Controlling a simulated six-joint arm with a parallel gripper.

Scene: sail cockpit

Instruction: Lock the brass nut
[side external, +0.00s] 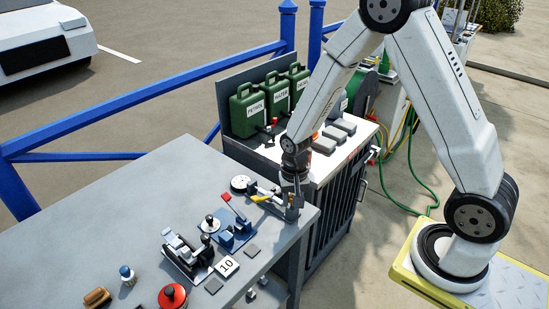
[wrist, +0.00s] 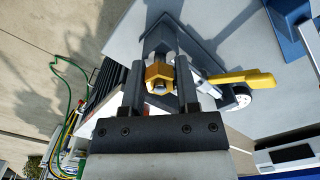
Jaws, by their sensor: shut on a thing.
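The brass nut (wrist: 158,75) is a yellow hexagonal piece between my gripper's fingers in the wrist view. My gripper (wrist: 166,70) is shut on it, with one dark finger on each side. A yellow-handled lever (wrist: 240,78) extends to the right of the nut. In the side external view my gripper (side external: 292,205) points down at the right corner of the grey table, and the nut is too small and hidden there to make out. The yellow handle (side external: 260,198) shows just left of my gripper.
The grey table (side external: 130,230) holds a blue device with a red-tipped lever (side external: 236,222), a dark clamp-like device (side external: 187,255), a card marked 10 (side external: 227,266) and a red round knob (side external: 172,296). Green cans (side external: 247,108) stand on the cabinet behind.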

